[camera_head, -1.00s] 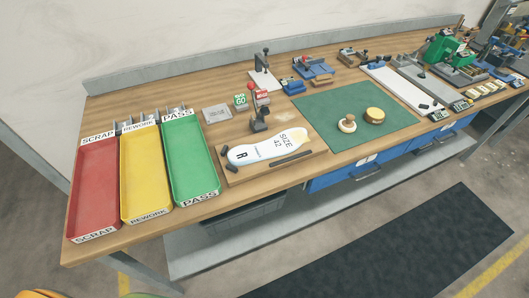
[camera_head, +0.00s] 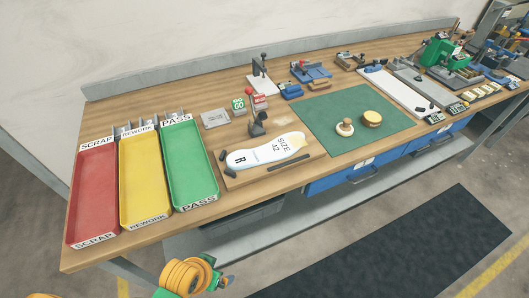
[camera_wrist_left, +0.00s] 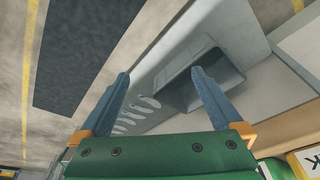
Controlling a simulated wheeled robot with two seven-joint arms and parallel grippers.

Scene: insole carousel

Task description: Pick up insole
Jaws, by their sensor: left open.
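The insole (camera_head: 265,153) is white, marked R and SIZE 42, and lies flat on a wooden board (camera_head: 232,181) on the bench. My left gripper (camera_head: 226,282) is at the bottom of the head view, in front of the bench and well apart from the insole; its fingers are hard to make out there. In the left wrist view the left gripper (camera_wrist_left: 160,73) is open, with nothing between its two blue-grey fingers. The insole on the board is not seen in the wrist view. My right gripper is in neither view.
Red SCRAP (camera_head: 96,192), yellow REWORK (camera_head: 144,180) and green PASS (camera_head: 190,165) trays stand left of the board. A dark upright clamp-like piece (camera_head: 257,125) stands at its back edge. A green mat (camera_head: 325,105) lies right. A grey bin (camera_wrist_left: 180,90) sits below the bench.

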